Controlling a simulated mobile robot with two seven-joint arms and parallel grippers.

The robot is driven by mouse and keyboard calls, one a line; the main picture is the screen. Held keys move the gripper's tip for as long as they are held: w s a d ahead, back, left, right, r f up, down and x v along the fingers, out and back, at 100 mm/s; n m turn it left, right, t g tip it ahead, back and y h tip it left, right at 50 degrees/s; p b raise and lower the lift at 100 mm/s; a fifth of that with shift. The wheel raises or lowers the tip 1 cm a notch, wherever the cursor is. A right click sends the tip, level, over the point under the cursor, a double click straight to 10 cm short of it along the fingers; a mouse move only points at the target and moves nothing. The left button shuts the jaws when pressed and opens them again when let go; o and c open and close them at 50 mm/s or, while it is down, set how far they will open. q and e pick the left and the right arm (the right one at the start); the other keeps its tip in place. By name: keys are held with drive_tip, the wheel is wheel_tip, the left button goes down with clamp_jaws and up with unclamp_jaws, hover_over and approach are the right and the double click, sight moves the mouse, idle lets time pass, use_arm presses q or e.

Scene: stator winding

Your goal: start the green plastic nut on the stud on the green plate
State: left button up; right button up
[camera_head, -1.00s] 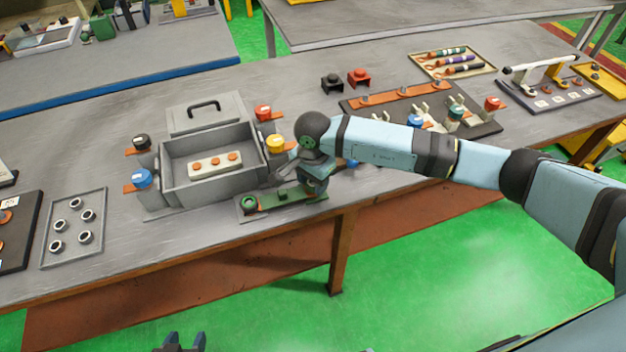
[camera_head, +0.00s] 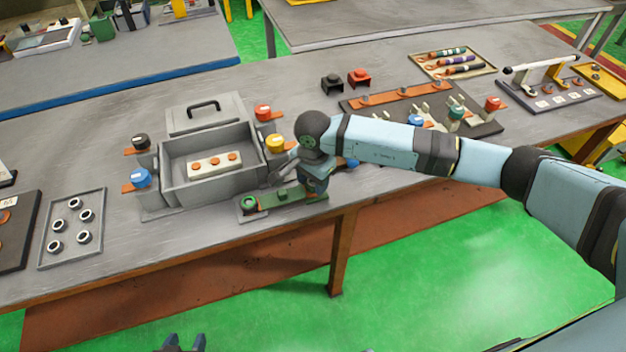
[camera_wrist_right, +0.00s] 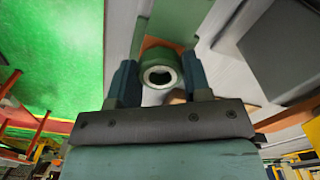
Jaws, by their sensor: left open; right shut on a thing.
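The green plate (camera_head: 262,208) lies near the front edge of the workbench. A round green piece (camera_head: 249,204) shows at its left end and a small dark green block (camera_head: 283,194) in its middle. My right gripper (camera_head: 316,198) points down over the plate's right end. In the right wrist view its fingers (camera_wrist_right: 162,82) are shut on the green plastic nut (camera_wrist_right: 160,72), a round piece with a pale rim and dark hole, next to the green plate (camera_wrist_right: 181,20). The stud cannot be made out. My left gripper (camera_head: 185,343) is open and empty at the bottom edge, away from the bench.
A grey open box (camera_head: 168,180) with coloured terminals stands just behind the plate. A tray of rings (camera_head: 46,254) lies at the left. A dark fixture board (camera_head: 485,126) is to the right.

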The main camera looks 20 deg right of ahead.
drive_tip(key=shift+s+f, duration=0.1)
drive_tip(key=shift+f, duration=0.1)
drive_tip(key=shift+m, duration=0.8)
drive_tip(key=m, duration=0.4)
drive_tip(key=shift+f+m, duration=0.1)
drive_tip(key=shift+m, duration=0.3)
drive_tip(key=o, duration=0.9)
drive_tip(key=shift+r, duration=0.2)
drive_tip(key=shift+r+p, duration=1.7)
drive_tip(key=shift+r, duration=1.8)
